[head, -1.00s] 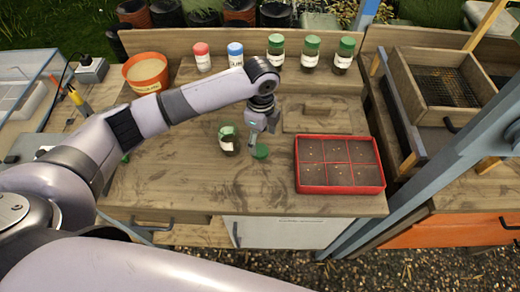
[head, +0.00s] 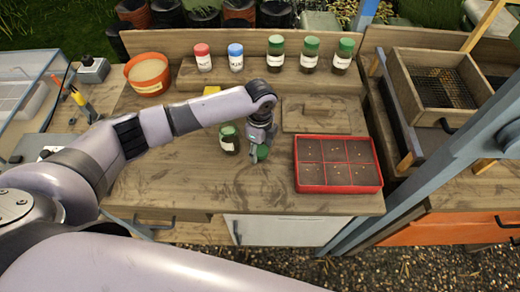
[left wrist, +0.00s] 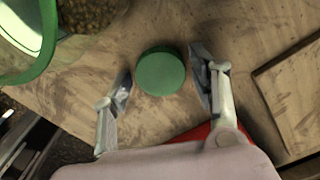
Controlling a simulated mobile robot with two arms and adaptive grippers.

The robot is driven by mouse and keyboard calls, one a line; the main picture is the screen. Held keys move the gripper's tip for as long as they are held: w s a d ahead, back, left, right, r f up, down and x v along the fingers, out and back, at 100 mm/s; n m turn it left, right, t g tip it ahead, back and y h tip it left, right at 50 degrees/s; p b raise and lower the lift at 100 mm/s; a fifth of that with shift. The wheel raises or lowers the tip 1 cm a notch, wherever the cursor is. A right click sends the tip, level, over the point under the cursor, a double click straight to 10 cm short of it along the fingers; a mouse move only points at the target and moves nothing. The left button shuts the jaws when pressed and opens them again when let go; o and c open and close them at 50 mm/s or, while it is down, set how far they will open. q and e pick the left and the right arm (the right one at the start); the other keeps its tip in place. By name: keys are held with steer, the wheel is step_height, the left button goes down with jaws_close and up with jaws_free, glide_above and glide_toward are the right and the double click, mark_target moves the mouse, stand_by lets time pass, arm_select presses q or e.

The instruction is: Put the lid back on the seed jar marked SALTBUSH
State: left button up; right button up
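The open seed jar (head: 228,141) stands on the bench with a pale label whose writing is too small to read. In the left wrist view the jar (left wrist: 90,12) is at the top left, with seeds inside and a green rim. The green lid (head: 263,152) lies on the bench just right of the jar. In the left wrist view the lid (left wrist: 160,71) sits between the spread fingers of my left gripper (left wrist: 160,88), with a gap on each side. In the head view my left gripper (head: 258,151) points down over the lid. My right gripper is out of view.
Several lidded jars stand on the back shelf, among them a red-lidded one (head: 203,57) and a blue-lidded one (head: 236,57). A red seed tray (head: 340,189) lies right of the lid. A wooden board (head: 316,115) lies behind the tray. An orange pot (head: 148,74) stands at the back left.

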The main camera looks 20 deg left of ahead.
mark_target(260, 150)
arm_select(q)
steer(key=c, duration=0.4)
step_height(260, 150, up, 20)
steer(key=b, duration=0.3)
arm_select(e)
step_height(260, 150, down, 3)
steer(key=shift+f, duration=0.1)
